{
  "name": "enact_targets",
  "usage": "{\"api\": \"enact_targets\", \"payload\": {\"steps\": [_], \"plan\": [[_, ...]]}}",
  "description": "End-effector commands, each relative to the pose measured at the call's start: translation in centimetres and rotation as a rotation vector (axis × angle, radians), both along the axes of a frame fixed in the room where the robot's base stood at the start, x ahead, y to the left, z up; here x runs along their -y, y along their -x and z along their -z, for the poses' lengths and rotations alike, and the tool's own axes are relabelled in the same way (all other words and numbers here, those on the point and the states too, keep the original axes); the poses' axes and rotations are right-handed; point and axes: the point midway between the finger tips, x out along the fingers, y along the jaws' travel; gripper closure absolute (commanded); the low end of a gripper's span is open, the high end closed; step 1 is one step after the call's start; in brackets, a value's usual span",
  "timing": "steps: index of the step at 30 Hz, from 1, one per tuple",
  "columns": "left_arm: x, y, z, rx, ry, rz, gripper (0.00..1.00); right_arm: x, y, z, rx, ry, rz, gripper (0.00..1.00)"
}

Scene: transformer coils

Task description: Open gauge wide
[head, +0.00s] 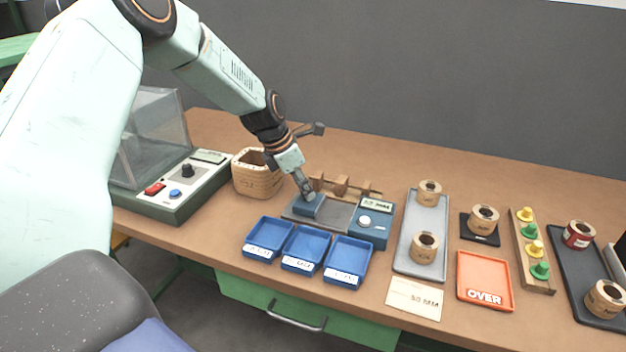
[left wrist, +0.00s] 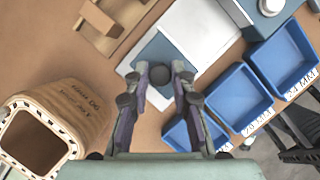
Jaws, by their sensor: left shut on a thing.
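The gauge has a grey bed (head: 338,216), a blue sliding jaw (head: 311,206) at its left end and a blue body (head: 371,233) with a small display (head: 377,206) and white knob at its right end. Bare bed shows between jaw and body. My left gripper (head: 305,190) reaches down onto the sliding jaw. In the left wrist view its fingers (left wrist: 159,77) are closed around the dark round knob (left wrist: 160,75) on top of the blue jaw (left wrist: 155,50). The display's figures are too small to read surely. My right gripper is not in view.
Three blue trays (head: 306,249) stand in front of the gauge, a woven basket (head: 257,180) to its left, a wooden rack (head: 342,185) behind it. A grey tray (head: 420,262) with two coils and an orange OVER tray (head: 484,281) lie right. A clear-covered machine (head: 177,208) stands far left.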

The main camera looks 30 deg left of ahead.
Motion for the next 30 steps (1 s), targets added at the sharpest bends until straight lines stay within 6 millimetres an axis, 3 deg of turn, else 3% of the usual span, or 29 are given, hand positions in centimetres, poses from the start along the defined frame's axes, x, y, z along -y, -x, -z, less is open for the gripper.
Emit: {"api": "enact_targets", "payload": {"steps": [14,15,22,30], "plan": [[-0.73,0.06,-0.09,0.004,-0.001,-0.002,1.0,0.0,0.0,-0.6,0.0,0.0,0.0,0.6],[-0.72,0.06,-0.09,0.004,-0.001,-0.002,0.73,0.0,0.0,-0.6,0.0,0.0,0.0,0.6],[-0.69,0.11,-0.04,0.003,-0.001,-0.002,0.54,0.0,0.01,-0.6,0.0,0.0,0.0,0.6],[-0.69,0.15,-0.02,0.002,-0.001,-0.002,0.54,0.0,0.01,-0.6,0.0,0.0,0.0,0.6]]}}
